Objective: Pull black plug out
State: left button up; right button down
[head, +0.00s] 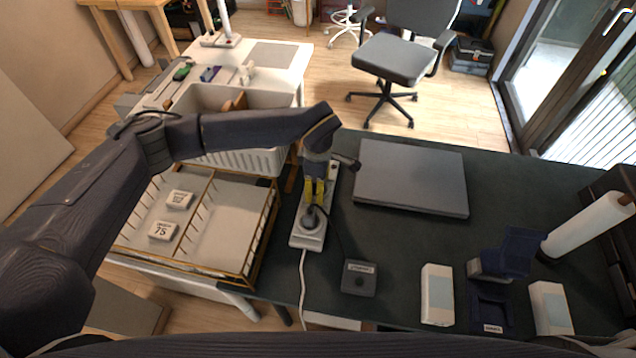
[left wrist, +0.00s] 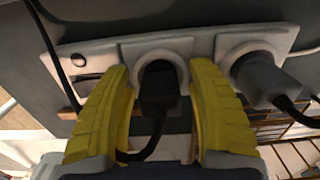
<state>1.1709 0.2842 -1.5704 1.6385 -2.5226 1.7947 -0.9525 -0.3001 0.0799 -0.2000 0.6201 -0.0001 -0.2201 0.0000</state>
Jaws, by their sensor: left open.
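The white power strip (head: 309,240) lies on the dark table, and its sockets fill the left wrist view (left wrist: 205,44). The black plug (left wrist: 158,88) sits in the middle socket, with its black cord curving down to the left. My left gripper (head: 320,192) is over the strip. In the left wrist view its yellow fingers (left wrist: 163,112) are open, one on each side of the black plug, with gaps visible beside it. A grey plug (left wrist: 262,80) is in the socket to the right. It also shows in the head view (head: 310,217). The gripper hides the black plug in the head view.
A closed laptop (head: 412,177) lies right of the strip. A small black box (head: 359,279) with a cord is in front. A wire-sided tray (head: 250,262) and white basket (head: 262,161) stand left. White boxes (head: 437,294) and a paper roll (head: 588,224) are at right.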

pick_arm(q)
jog(key=shift+o, duration=0.2)
dwell(0.4)
jog(key=c, duration=1.1)
jog(key=o, duration=1.4)
notch_tip(320, 180, up, 12)
